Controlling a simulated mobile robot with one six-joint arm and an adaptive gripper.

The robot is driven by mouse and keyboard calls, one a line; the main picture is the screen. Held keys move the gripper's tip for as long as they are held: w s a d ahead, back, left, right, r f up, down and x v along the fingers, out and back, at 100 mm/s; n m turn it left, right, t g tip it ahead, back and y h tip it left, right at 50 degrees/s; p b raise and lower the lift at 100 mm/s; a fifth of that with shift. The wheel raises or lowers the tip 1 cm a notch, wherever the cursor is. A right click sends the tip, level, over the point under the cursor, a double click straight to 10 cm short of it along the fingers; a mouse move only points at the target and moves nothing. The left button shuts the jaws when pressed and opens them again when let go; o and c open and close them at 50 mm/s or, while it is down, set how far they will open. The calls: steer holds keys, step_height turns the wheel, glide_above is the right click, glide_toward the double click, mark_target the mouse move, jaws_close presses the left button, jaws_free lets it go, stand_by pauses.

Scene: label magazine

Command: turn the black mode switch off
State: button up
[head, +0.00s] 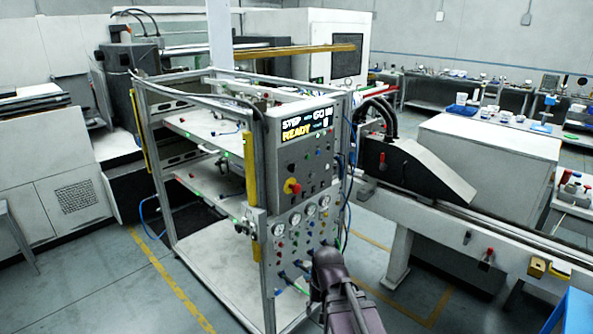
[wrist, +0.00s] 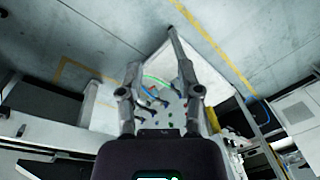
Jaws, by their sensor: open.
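The control panel (head: 285,165) is a grey upright plate on the front of a metal frame cart, below a display reading READY. Several small knobs and buttons sit on it, some of them dark. I cannot tell which one is the black mode switch or how it is turned. My arm shows at the bottom of the head view, in front of the panel's lower right part. My gripper (wrist: 160,112) is open in the wrist view, with its two fingers spread and nothing seen between them but the background. Hoses and fittings (wrist: 158,92) show beyond the fingers.
A yellow post (head: 250,172) edges the panel's left. A conveyor rail (head: 480,235) runs at right. Floor at front left is clear.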

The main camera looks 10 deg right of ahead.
steer(key=w+a+r+m+t+y, duration=0.2)
steer(key=w+r+m+y, duration=0.15)
steer(key=w+m, duration=0.45)
steer(key=m+t+y+p, duration=0.45)
steer(key=m+t, duration=0.75)
steer(key=m, duration=1.2)
glide_toward(292, 168)
steer(key=s+d+y+b, duration=0.1)
steer(key=s+d+y, duration=0.1)
steer(key=s+d, duration=0.2)
steer(key=shift+d+f, duration=0.15)
steer(key=shift+f, duration=0.3)
steer(key=shift+w, duration=0.1)
steer(key=x, duration=1.3)
steer(key=shift+w+f, duration=0.1)
steer(key=shift+w, duration=0.2)
